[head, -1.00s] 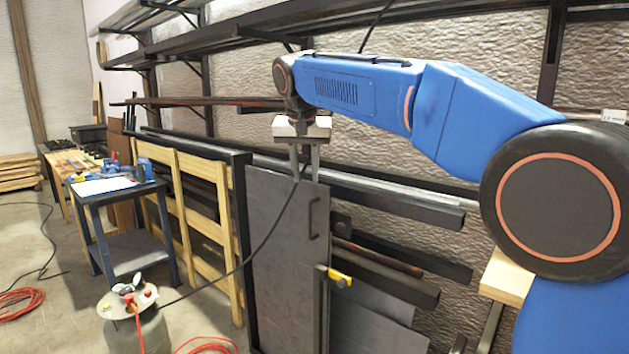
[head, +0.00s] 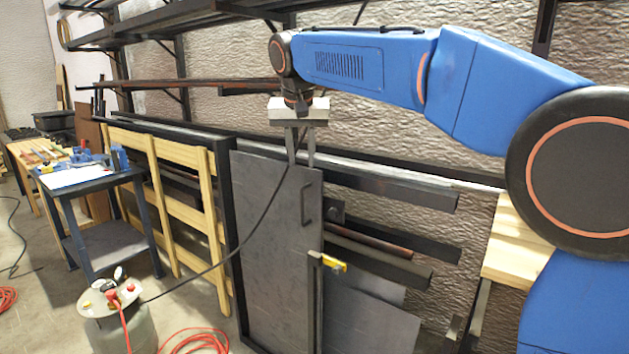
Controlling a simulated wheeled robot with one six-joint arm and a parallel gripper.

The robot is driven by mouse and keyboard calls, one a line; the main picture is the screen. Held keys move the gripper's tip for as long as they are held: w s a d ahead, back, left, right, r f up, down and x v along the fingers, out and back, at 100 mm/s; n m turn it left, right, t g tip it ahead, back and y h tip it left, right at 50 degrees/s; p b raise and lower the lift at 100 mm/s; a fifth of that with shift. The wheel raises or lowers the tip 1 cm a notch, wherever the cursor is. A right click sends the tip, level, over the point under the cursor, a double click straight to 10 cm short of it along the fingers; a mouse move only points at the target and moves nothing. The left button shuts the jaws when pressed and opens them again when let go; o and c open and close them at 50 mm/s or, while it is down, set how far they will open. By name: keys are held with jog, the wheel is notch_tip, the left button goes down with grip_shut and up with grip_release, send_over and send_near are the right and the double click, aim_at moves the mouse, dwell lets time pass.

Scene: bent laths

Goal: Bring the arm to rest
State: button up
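My arm is blue with black joints and reaches from the lower right across the view. My gripper (head: 302,160) hangs down from its wrist, below a pale block-shaped body. Its two grey fingers stand apart with a gap between them, and I see nothing held. The fingertips overlap the top edge of a grey sheet panel (head: 262,240) in the picture. I cannot tell whether they touch it.
Dark shelving (head: 200,43) runs along the rough wall above. Metal bars (head: 390,185) are racked behind the panel. A wooden frame (head: 160,205), a work table (head: 75,190) and a gas bottle (head: 120,325) stand at left. A red hose (head: 195,340) lies on the floor.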

jog(key=s+d+f, duration=0.4)
jog(key=s+d, duration=0.5)
jog(key=d, duration=0.3)
jog(key=s+d+f, duration=0.5)
jog(key=s+d, duration=0.3)
jog(key=d, duration=0.3)
jog(key=s+d+f, duration=0.4)
jog(key=s+f, duration=0.5)
jog(key=s, duration=0.1)
jog(key=s+d+f, duration=0.5)
jog(key=s+f, duration=0.3)
jog(key=s, duration=0.2)
jog(key=shift+d+f, duration=0.15)
jog(key=shift+f, duration=0.25)
